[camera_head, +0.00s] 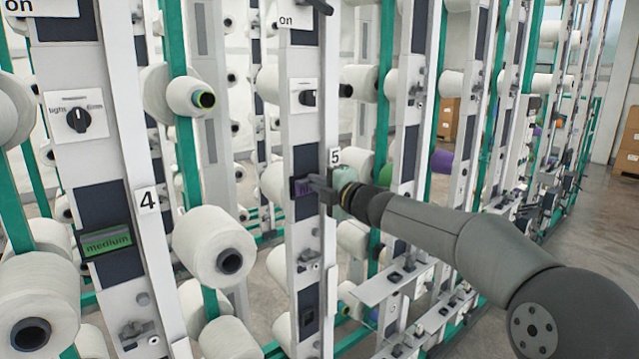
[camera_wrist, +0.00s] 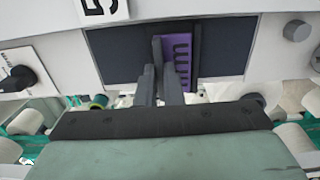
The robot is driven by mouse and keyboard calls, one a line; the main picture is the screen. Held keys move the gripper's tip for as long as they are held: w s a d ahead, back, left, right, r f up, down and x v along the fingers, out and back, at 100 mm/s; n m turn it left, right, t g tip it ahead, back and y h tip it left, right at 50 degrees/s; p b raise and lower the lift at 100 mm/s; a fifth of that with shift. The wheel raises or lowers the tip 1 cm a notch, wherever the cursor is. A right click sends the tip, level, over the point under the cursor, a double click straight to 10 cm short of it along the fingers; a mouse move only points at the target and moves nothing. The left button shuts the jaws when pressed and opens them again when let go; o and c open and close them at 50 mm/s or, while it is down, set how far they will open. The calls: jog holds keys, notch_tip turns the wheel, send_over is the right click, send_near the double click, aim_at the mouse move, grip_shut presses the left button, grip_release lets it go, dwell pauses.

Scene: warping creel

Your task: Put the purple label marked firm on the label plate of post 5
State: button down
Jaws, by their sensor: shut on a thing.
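The purple label (camera_head: 301,187) is at the dark label plate of post 5 (camera_head: 308,160), below the number 5 sign. My gripper (camera_head: 326,186) is at the same plate and partly covers the label. In the wrist view my gripper (camera_wrist: 165,72) is shut on the purple label (camera_wrist: 180,62), which shows dark letters turned on their side, only partly readable. The label lies in front of the dark label plate (camera_wrist: 225,45) of post 5, beside a dark upright edge. I cannot tell whether it touches the plate fully.
Post 4 (camera_head: 115,180) stands to the left with a green label marked medium (camera_head: 106,241). A rotary knob (camera_head: 308,98) sits above the plate on post 5. White yarn bobbins (camera_head: 213,247) stick out between the posts. A grey knob (camera_wrist: 297,30) is beside the plate.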

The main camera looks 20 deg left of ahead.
jog(key=shift+w+a, duration=0.15)
jog(key=shift+a, duration=0.1)
dwell(0.4)
jog(key=c, duration=1.2)
grip_release()
jog(key=shift+c, duration=0.2)
jog(key=b+v, duration=0.2)
jog(key=v, duration=0.5)
jog(key=b+v, duration=0.5)
jog(key=v, duration=1.2)
jog(key=shift+d, duration=0.2)
